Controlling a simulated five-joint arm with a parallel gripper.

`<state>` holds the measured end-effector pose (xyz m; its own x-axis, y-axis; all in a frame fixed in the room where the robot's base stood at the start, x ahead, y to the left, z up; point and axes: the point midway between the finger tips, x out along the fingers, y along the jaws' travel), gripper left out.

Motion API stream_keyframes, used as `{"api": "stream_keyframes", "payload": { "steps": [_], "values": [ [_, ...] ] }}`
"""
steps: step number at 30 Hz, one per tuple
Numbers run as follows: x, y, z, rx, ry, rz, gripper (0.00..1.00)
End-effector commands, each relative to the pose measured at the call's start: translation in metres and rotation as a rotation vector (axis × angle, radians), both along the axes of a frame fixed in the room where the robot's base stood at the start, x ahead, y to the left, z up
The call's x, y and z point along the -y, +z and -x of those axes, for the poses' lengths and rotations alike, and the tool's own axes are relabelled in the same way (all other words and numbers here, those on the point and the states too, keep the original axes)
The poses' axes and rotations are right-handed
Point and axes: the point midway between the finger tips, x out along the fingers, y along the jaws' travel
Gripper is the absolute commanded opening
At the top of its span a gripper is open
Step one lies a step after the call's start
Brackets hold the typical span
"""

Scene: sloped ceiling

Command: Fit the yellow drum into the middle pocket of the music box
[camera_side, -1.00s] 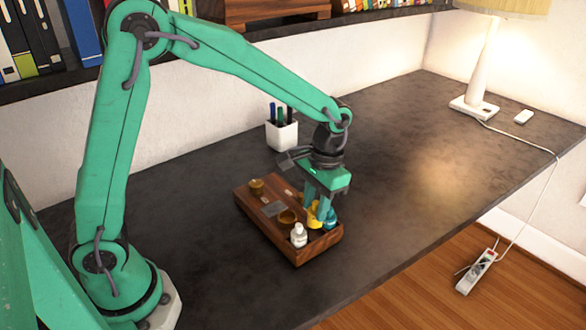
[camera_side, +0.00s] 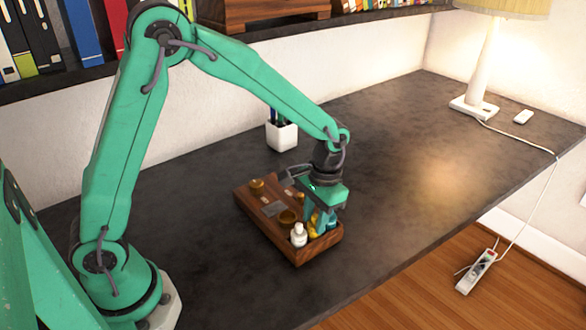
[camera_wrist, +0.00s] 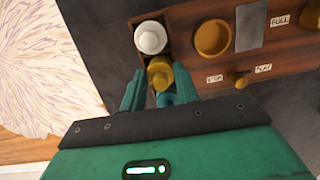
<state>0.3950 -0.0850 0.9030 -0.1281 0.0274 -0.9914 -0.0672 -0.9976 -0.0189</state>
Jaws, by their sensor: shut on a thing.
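The wooden music box (camera_side: 265,222) lies on the dark desk, with a row of pockets at its end. My gripper (camera_side: 317,229) points down over that row and is shut on the yellow drum (camera_wrist: 160,72); its fingers (camera_wrist: 158,88) flank the drum in the wrist view. The yellow drum, partly hidden by a finger in the side view (camera_side: 313,229), is between a white drum (camera_wrist: 150,37) and a blue one (camera_side: 332,223), in line with the middle pocket. Its lower end is hidden, so I cannot tell whether it touches the pocket floor.
On the box top are a brass cup (camera_wrist: 213,38), a grey plate (camera_wrist: 249,27) and a small knob (camera_wrist: 237,78) by printed labels. A white pen holder (camera_side: 282,135) stands behind the box. The desk to the right is clear up to the lamp (camera_side: 484,80).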

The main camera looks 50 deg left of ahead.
Motion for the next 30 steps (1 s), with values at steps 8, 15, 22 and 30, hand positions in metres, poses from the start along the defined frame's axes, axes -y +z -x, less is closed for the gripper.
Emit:
{"api": "stream_keyframes", "payload": {
  "steps": [8, 15, 22, 30],
  "values": [
    [0.000, -0.003, 0.000, -0.001, 0.000, 0.000, 0.52],
    [0.000, -0.003, 0.000, -0.001, 0.000, 0.000, 0.53],
    [0.000, 0.002, -0.001, 0.001, 0.000, 0.000, 0.53],
    [0.001, 0.030, -0.004, 0.003, 0.000, 0.000, 0.53]
  ]
}}
